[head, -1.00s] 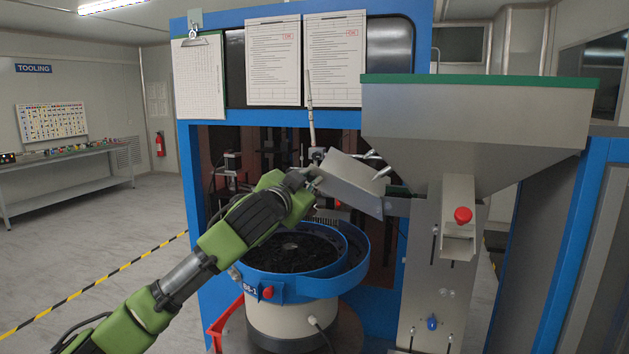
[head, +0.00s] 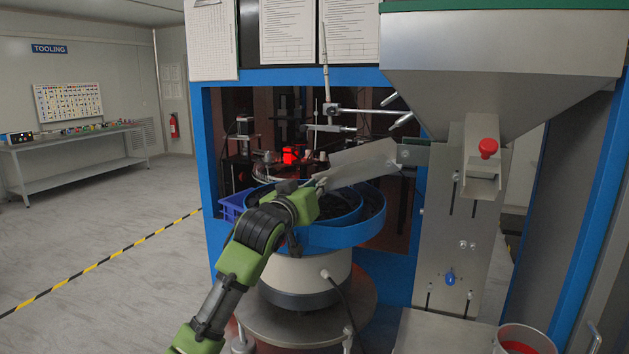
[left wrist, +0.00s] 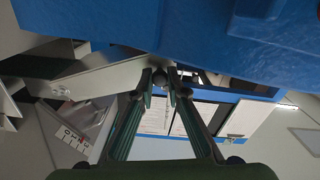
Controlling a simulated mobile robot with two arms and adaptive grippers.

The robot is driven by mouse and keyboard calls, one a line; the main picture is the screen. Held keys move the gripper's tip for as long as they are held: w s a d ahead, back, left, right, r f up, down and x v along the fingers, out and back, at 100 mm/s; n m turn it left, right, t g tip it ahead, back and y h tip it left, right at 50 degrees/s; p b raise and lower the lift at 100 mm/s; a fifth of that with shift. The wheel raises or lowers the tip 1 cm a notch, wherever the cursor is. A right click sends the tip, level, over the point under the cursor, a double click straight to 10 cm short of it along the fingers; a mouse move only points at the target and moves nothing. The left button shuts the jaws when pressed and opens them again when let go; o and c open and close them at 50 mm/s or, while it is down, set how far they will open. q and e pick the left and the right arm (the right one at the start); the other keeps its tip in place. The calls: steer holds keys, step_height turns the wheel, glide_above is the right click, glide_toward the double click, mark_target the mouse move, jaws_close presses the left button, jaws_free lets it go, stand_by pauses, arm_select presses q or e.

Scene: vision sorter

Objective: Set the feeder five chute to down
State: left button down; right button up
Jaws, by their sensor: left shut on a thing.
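The feeder chute (head: 362,164) is a grey metal trough hinged at its right end beside the hopper. It slopes down to the left, its free left end low over the blue feeder bowl (head: 345,236). My left gripper (head: 319,186) is at that free end, shut on the chute; its fingers are small and partly hidden in the head view. In the left wrist view the fingers (left wrist: 160,88) close around a small dark round part at the end of the grey chute (left wrist: 108,78). My right gripper is not in view.
A steel hopper (head: 500,65) with a red knob (head: 488,148) stands right of the chute. The blue machine frame (head: 210,240) surrounds the bowl. The floor at left is open.

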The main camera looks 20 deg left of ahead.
arm_select(q)
steer(key=shift+d+f+n, duration=0.15)
steer(key=shift+f+n, duration=0.15)
steer(key=shift+f, duration=0.35)
steer(key=c, duration=2)
jaws_free()
steer(key=s, duration=1.2)
steer(key=shift+a, duration=0.2)
